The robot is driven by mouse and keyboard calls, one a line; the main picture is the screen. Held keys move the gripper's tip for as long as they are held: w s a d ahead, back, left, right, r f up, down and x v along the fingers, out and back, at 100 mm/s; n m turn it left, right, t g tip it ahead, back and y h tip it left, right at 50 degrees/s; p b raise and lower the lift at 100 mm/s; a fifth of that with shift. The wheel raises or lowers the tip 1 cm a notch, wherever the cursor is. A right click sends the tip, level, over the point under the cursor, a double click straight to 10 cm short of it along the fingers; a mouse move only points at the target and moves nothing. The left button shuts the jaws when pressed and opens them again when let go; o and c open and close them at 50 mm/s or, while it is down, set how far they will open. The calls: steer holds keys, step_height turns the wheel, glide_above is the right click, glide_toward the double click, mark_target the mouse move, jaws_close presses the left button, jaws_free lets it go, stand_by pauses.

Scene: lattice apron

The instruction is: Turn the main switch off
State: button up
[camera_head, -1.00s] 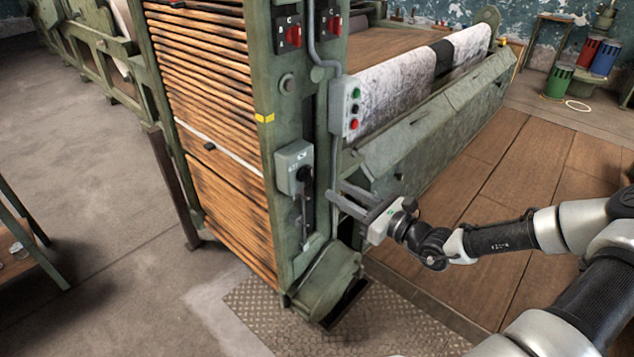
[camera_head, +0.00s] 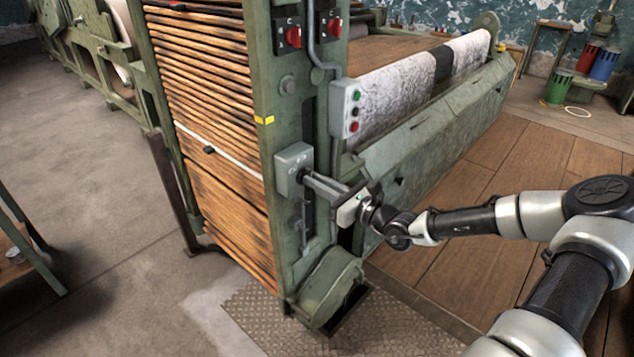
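A grey switch box (camera_head: 290,160) with a dark knob (camera_head: 301,176) is fixed to the green end post of the machine. My gripper (camera_head: 308,179) reaches in from the right, with its fingertips at the knob. The fingers hide most of the knob, so I cannot tell its setting or whether they are closed on it. Two more switches with red knobs sit higher on the machine, one on the left (camera_head: 288,36) and one on the right (camera_head: 330,24). No readable label tells which one is the main switch.
A grey button box (camera_head: 346,108) with green, black and red buttons is just above my gripper. A conduit runs down beside the post. A green housing (camera_head: 330,285) stands below on a metal floor plate (camera_head: 260,318). The wooden floor at right is open.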

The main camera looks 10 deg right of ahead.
steer(key=shift+n, duration=0.3)
jaws_close()
steer(key=shift+s+a+f+n+b, duration=0.15)
steer(key=shift+n+b, duration=0.2)
steer(key=shift+n, duration=2.5)
steer(key=shift+f+n+b, duration=0.1)
steer(key=shift+n+b, duration=0.3)
steer(key=shift+n, duration=2.5)
steer(key=shift+s+a+f+n+b, duration=0.15)
steer(key=shift+n+b, duration=0.2)
steer(key=shift+n, duration=2.5)
steer(key=shift+w+d, duration=0.1)
steer(key=o, duration=0.7)
jaws_free()
